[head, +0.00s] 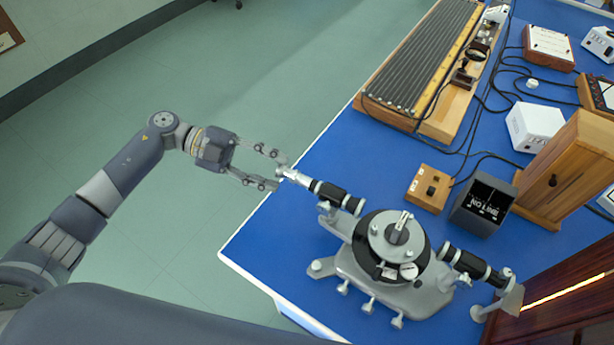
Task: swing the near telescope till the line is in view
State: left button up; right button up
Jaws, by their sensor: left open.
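A spectrometer with a grey base and a round black-rimmed table (392,246) stands on the blue bench top. Its near telescope (334,195), a black and silver tube, points up and left, its silver eyepiece end over the bench edge. My left gripper (278,170) is open, its two fingertips at the eyepiece end, one on each side as seen from here. I cannot tell whether they touch it. The collimator (472,264) extends to the lower right, towards a glowing slit in a dark wooden housing (565,300). My right gripper is not in view.
A small dark box with a lit display (482,204), a wooden switch box (429,188) and a wooden cabinet (570,170) stand right of the spectrometer. A long ribbed rheostat-like unit (425,65) lies behind, with cables beside it. Open floor (170,240) lies left of the bench.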

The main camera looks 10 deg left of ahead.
aim_at(291, 176)
pick_arm(q)
jog(key=x, duration=0.2)
jog(key=p+x, duration=0.1)
jog(key=x, duration=0.1)
jog(key=shift+r, duration=0.35)
jog(key=p+x, duration=0.1)
jog(key=x, duration=0.2)
jog(key=shift+d+f, duration=0.3)
jog(key=shift+d, duration=0.05)
grip_shut()
jog(key=shift+d, duration=0.1)
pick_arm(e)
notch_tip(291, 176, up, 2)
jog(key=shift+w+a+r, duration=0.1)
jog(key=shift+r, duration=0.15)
